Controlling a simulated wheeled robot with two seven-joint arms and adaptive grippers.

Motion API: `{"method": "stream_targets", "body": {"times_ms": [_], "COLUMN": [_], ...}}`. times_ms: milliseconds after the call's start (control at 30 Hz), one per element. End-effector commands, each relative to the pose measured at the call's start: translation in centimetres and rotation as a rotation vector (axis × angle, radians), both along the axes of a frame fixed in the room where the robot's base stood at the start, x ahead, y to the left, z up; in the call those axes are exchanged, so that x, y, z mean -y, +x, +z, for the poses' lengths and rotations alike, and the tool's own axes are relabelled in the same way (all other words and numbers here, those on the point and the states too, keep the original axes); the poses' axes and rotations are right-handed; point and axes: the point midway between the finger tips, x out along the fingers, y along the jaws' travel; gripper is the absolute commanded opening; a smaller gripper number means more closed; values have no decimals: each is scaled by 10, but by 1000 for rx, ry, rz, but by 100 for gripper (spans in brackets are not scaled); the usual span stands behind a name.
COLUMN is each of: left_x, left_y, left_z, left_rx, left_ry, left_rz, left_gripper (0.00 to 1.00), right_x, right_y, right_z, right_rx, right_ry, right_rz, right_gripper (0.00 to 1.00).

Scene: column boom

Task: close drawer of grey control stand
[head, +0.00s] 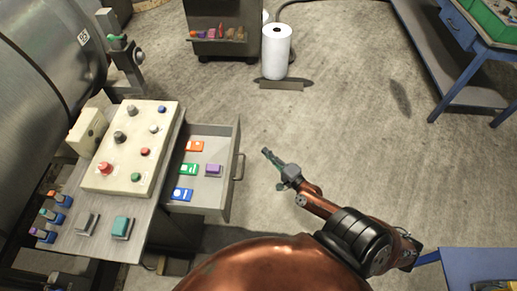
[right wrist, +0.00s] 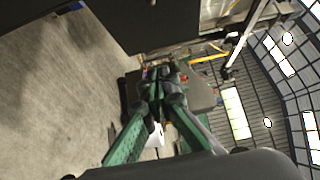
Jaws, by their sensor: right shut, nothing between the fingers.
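The grey control stand (head: 160,228) stands at the left in the head view, with a cream button panel on top. Its drawer (head: 233,150) is pulled out to the right, with a handle (head: 240,167) on its front. Inside lie orange, green and blue cards and a purple block. My right gripper (head: 266,152) is shut and empty, to the right of the drawer handle and apart from it. In the right wrist view its green-sided fingers (right wrist: 158,95) come together. My left gripper is not in view.
A white roll (head: 276,52) stands on the floor at the back, by a dark cabinet (head: 224,30). A blue workbench (head: 458,35) is at the upper right and a blue surface (head: 478,268) at the lower right. The floor right of the drawer is clear.

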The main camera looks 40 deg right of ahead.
Motion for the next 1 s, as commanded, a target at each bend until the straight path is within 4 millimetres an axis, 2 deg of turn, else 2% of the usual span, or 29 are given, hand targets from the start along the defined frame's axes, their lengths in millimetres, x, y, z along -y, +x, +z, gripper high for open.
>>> {"method": "stream_targets", "body": {"times_ms": [433,500,733,1000], "left_x": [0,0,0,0], "left_y": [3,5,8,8], "left_z": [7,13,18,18], "left_rx": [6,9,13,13], "left_ry": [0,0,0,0], "left_rz": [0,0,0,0], "left_gripper": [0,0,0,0], "right_x": [7,-2,-17,-20], "right_y": [89,98,115,117], "right_z": [2,3,1,-1], "right_rx": [3,2,0,-1], "right_ry": [-2,2,-3,-3], "right_rz": [0,1,1,0], "right_gripper": [0,0,0,0]}}
